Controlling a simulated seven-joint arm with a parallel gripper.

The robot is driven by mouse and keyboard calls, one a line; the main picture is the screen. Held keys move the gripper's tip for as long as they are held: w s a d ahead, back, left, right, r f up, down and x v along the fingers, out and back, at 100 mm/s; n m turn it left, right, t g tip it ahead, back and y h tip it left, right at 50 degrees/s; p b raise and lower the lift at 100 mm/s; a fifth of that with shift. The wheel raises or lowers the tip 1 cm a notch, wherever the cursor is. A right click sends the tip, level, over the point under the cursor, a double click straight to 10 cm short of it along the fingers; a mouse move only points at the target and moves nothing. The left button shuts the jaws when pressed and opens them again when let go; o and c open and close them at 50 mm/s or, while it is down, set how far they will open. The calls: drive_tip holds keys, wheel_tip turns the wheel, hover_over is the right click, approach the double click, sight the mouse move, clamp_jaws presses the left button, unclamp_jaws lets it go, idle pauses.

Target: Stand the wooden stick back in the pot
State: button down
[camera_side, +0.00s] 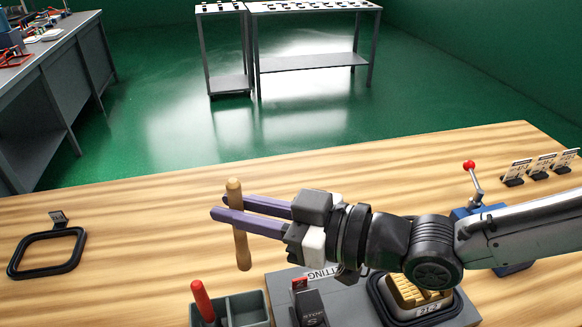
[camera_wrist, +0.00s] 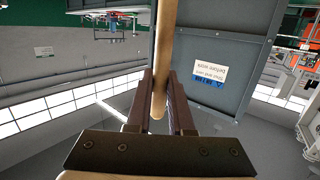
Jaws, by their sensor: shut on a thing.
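My gripper (camera_side: 224,207) has two long purple fingers and is shut on the wooden stick (camera_side: 239,240), above the table. The stick is pale, with a rounded top, and hangs nearly upright with a slight tilt. It pokes out above and below the fingers. In the wrist view the stick (camera_wrist: 164,60) runs between the dark fingers and out of the top of the picture. A grey divided container (camera_side: 258,298) stands below at the bottom edge, apart from the stick; it may be the pot. A red-handled thing (camera_side: 202,300) leans in its left part.
A grey station (camera_side: 282,283) with a black block (camera_side: 310,308) and a black-rimmed tray of yellow material (camera_side: 415,292) is under my arm. A black square frame (camera_side: 45,254) lies at left. A red-knobbed lever (camera_side: 470,168) and small cards (camera_side: 540,166) are at right. The table's back middle is clear.

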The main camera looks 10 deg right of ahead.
sight(239, 257)
wheel_tip(239, 257, down, 16)
drive_tip(key=s+a, duration=0.1)
drive_tip(key=shift+s+r, duration=0.15)
drive_tip(key=shift+r, duration=0.1)
idle(1.1)
drive_tip(key=shift+f, duration=0.45)
idle(1.4)
idle(0.4)
drive_tip(key=shift+c, duration=1.2)
unclamp_jaws()
drive_tip(key=shift+r, duration=4.5)
